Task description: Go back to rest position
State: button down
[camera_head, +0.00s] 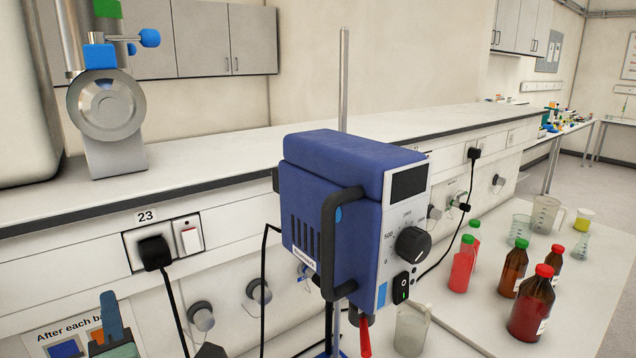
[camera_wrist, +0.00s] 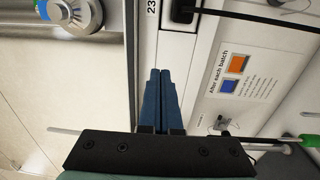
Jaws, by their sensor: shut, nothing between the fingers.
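My gripper (camera_wrist: 160,74) shows in the wrist view with its two blue fingers side by side, shut and empty. The fingers point toward the white bench front panel, beside the sign reading "After each batch" (camera_wrist: 240,80). In the head view, my gripper (camera_head: 109,300) shows at the lower left edge, in front of the bench front. The rest of my arm is cut off by the frame there.
A blue overhead stirrer (camera_head: 335,200) stands on a rod in the middle of the head view. To its right, bottles, including a brown red-capped one (camera_head: 531,305), and beakers stand on a white table (camera_head: 585,265). A metal apparatus (camera_head: 107,105) stands on the bench at left.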

jog(key=d+r+m+t+h, duration=0.3)
jog(key=d+r+m+t, duration=0.3)
jog(key=d+r+m, duration=0.75)
jog(key=s+d+r+m+t+h, duration=0.3)
jog(key=s+d+r+m+h, duration=0.1)
jog(key=s+d+r+m, duration=0.1)
jog(key=s+d+r+m+t+h+b, duration=0.1)
jog(key=s+d+r+m+t+h, duration=0.2)
jog(key=d+r+m, duration=0.3)
notch_tip(320, 180, up, 4)
jog(key=shift+s+d+r+m+t+h, duration=0.1)
jog(key=shift+s+d+m+t+h, duration=0.1)
jog(key=shift+s+m+t+h, duration=0.45)
